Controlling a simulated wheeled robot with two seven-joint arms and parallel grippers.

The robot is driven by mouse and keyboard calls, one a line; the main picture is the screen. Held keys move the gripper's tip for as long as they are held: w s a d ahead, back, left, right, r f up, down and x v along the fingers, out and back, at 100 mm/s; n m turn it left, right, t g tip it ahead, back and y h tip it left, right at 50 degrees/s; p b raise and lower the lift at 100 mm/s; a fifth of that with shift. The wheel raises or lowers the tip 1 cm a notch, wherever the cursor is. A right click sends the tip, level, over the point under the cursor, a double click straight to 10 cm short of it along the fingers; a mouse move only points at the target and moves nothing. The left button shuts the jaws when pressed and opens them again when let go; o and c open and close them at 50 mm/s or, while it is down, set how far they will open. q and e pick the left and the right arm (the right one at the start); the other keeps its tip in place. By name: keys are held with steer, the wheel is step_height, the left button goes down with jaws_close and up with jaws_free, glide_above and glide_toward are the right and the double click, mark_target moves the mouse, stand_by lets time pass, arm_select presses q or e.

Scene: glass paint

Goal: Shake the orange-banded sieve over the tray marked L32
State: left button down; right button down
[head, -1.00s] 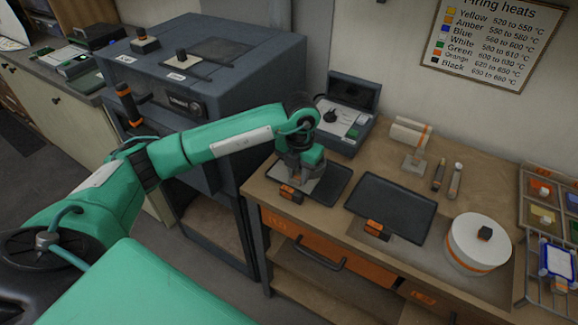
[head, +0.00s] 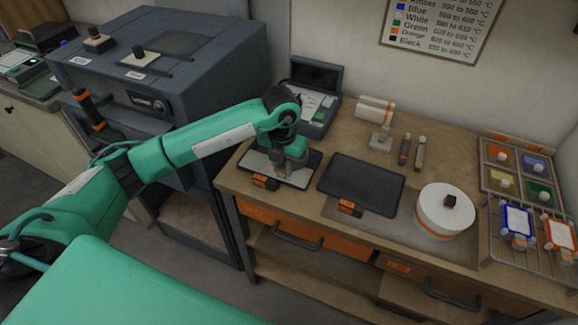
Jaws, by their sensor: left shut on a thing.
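My left gripper (head: 290,174) is low over the left tray (head: 312,160), far from that sieve. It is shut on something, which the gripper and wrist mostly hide. A pale flat surface (head: 258,164) shows around the fingers, within the tray's dark rim. A second dark tray (head: 362,184) lies empty to the right. Both trays have orange tags at the front, too small to read, so I cannot tell which is L32. My right gripper is out of view.
A white drum (head: 444,215) with a black knob stands between rack and trays. A pot box (head: 516,170), an open case (head: 314,100) and a grey kiln (head: 215,65) are nearby.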

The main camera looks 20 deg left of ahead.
arm_select(q)
steer(key=a, duration=0.2)
steer(key=shift+a, duration=5.85)
steer(key=shift+w+d+p, duration=0.2)
steer(key=shift+w+d, duration=1.05)
steer(key=shift+d, duration=1.6)
steer(key=shift+w+d+p, duration=0.2)
steer(key=shift+w+d, duration=1)
steer(key=shift+d, duration=1.6)
steer(key=shift+w+d+p, duration=0.2)
steer(key=shift+w+d, duration=1.05)
steer(key=shift+d, duration=1.6)
steer(key=a, duration=0.3)
steer(key=shift+a+b, duration=0.3)
steer(key=shift+a, duration=0.1)
steer(key=a+b, duration=0.3)
steer(key=a, duration=1)
steer(key=shift+d+p, duration=0.4)
steer(key=shift+d, duration=8.05)
